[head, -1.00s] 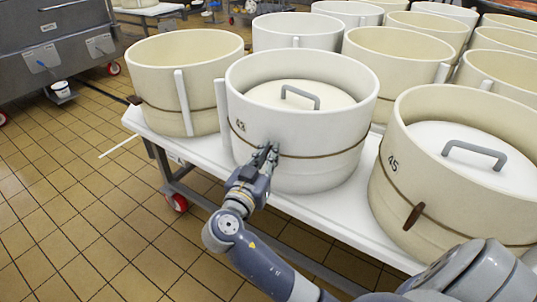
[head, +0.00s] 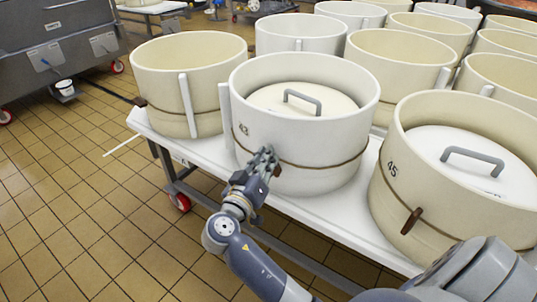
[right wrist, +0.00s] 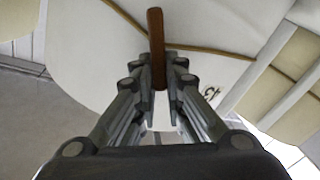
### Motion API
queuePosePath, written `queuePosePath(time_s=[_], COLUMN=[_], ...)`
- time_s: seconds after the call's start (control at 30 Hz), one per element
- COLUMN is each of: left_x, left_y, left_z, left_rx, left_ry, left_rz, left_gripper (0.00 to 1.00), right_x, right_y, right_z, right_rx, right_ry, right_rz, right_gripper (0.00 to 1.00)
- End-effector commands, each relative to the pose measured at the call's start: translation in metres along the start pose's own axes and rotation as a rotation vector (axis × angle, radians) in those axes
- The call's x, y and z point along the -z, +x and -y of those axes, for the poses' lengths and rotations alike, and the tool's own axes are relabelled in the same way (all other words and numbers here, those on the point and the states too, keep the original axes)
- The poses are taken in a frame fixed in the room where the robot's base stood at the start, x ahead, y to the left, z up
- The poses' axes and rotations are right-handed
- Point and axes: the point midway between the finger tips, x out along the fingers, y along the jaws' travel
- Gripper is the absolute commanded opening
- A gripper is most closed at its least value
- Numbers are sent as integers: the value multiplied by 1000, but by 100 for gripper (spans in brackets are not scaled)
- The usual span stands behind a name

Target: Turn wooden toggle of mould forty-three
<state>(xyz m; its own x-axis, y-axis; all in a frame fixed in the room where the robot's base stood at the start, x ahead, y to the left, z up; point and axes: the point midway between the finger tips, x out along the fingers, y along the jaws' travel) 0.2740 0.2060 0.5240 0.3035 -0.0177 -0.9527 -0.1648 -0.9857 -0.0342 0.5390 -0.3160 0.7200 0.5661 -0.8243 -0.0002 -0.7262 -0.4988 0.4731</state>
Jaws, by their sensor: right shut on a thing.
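Mould forty-three (head: 310,140) is a white round mould with a dark band around it and the number 43 on its wall. It stands near the front edge of the white table. Its brown wooden toggle (right wrist: 156,40) sits across the band (right wrist: 215,50) in the right wrist view. In the head view only a small brown bit of it (head: 277,171) shows beside the fingers. My right gripper (head: 264,157) is at the front wall, shut on the toggle. In the wrist view its fingers (right wrist: 159,72) lie on both sides of the toggle. My left gripper is out of view.
Mould 45 (head: 400,215), with its own brown toggle (head: 411,220), stands close on the right. A cream mould (head: 160,90) stands on the left. A white lid with a grey handle (head: 303,97) lies inside mould forty-three. Tiled floor (head: 60,210) is free at the left.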

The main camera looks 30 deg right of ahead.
Motion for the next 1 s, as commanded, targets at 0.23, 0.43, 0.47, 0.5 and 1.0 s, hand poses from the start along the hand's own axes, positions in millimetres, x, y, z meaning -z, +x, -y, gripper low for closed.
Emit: queuePosePath(time_s=[0.23,0.43,0.47,0.5,1.0], left_x=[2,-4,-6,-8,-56], left_y=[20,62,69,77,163], left_z=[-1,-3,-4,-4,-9], left_rx=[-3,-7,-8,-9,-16], left_ry=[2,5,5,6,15], left_rz=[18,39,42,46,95], left_gripper=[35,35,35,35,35], right_x=[2,0,0,-1,-9], right_y=[0,0,0,0,0], right_z=[6,11,12,13,22], right_rx=[1,1,1,1,1], right_ry=[-237,-427,-455,-494,-918], right_rz=[1,1,1,0,-2], right_gripper=[0,0,0,0,0])
